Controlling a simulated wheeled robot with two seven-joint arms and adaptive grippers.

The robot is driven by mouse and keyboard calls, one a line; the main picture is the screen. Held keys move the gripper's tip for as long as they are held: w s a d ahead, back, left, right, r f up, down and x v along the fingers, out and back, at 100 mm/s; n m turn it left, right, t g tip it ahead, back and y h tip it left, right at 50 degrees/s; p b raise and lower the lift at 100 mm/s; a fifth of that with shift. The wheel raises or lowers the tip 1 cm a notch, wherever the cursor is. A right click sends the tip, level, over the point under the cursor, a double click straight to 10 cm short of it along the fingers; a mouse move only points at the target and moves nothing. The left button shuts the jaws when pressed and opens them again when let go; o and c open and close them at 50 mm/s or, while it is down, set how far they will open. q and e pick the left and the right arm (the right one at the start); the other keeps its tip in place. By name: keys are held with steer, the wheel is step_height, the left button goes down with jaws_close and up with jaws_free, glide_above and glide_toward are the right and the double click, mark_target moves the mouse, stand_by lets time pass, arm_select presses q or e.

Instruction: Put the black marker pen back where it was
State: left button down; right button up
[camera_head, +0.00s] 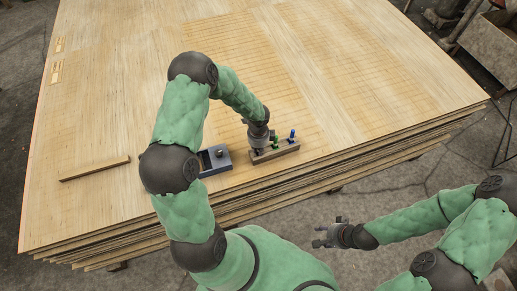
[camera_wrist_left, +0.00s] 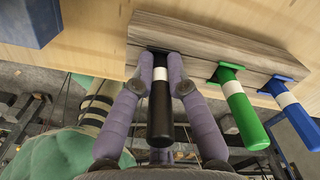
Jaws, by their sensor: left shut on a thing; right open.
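The black marker pen (camera_wrist_left: 160,115), with a white band, is between the purple fingers of my left gripper (camera_wrist_left: 161,68), which is shut on it. Its black collar end meets the wooden holder block (camera_wrist_left: 200,42); I cannot tell whether it is fully seated. The block also shows in the head view (camera_head: 284,152). A green marker (camera_wrist_left: 240,108) and a blue marker (camera_wrist_left: 295,115) stand in the block beside it. In the head view my left gripper (camera_head: 259,147) is at the block's left end and hides the black pen. My right gripper (camera_head: 326,233) is open and empty, off the stack's front edge.
A blue-grey box (camera_head: 216,160) lies just left of the block; its blue side shows in the wrist view (camera_wrist_left: 32,18). A wooden strip (camera_head: 94,168) lies farther left on the veneer stack (camera_head: 330,80). The block is near the stack's front edge. The stack's right side is clear.

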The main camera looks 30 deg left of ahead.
arm_select(q)
steer(key=c, duration=1.2)
jaws_free()
steer(key=shift+f, duration=0.15)
step_height(320, 180, up, 12)
steer(key=p, duration=0.4)
steer(key=s+d+f+n+h, duration=0.1)
steer(key=s+d+f+n, duration=0.3)
steer(key=s+d+n, duration=0.1)
steer(key=s+d+f+n+h, duration=0.1)
steer(key=s+d+f+n, duration=0.3)
steer(key=s+d+n, duration=0.2)
steer(key=s+d+f+n+h, duration=0.2)
steer(key=s+d+f+n, duration=0.2)
steer(key=n, duration=0.5)
steer(key=shift+s+d+f, duration=0.1)
steer(key=shift+s+d, duration=0.4)
steer(key=shift+d, duration=0.3)
steer(key=shift+s+d+f, duration=0.1)
steer(key=shift+s+d, duration=0.4)
steer(key=shift+d, duration=0.25)
